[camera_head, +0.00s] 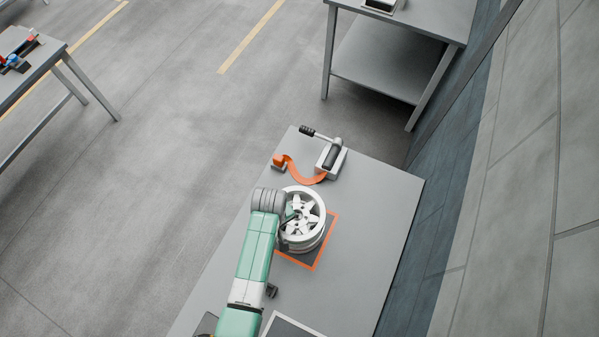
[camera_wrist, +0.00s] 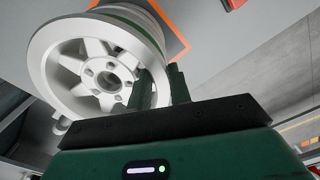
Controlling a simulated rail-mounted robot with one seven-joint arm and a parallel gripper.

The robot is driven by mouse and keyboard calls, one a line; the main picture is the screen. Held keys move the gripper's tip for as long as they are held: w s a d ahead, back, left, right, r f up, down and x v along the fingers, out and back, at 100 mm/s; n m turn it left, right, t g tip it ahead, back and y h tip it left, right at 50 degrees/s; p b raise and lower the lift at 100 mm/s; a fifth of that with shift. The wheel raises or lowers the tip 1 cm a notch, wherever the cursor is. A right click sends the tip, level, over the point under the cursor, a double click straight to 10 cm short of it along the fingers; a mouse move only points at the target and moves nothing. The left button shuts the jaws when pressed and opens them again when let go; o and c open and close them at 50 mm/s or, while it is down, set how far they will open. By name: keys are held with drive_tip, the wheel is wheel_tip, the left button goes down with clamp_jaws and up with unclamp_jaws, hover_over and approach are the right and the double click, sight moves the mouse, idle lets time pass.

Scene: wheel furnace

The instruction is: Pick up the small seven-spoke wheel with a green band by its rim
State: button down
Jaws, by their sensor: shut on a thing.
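The small wheel (camera_head: 317,228) is white with several spokes and stands over a dark mat with an orange border (camera_head: 327,247) on the grey table. In the wrist view the wheel (camera_wrist: 48,62) shows its spoked face, and a green band (camera_wrist: 128,16) runs around its barrel. My gripper (camera_wrist: 160,86) is shut on the wheel's rim, with its two dark green fingers at the rim's edge nearest me. In the head view my arm covers the wheel's left side. I cannot tell whether the wheel touches the mat.
An orange curved strip and a grey device with a black handle (camera_head: 332,158) stand just beyond the wheel. The table (camera_head: 376,215) is clear to the right, up to a wall. Another table (camera_head: 420,25) stands at the back right, and one (camera_head: 40,62) at the left.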

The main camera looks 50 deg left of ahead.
drive_tip(key=shift+r+p, duration=0.95)
drive_tip(key=shift+r, duration=0.1)
idle(0.4)
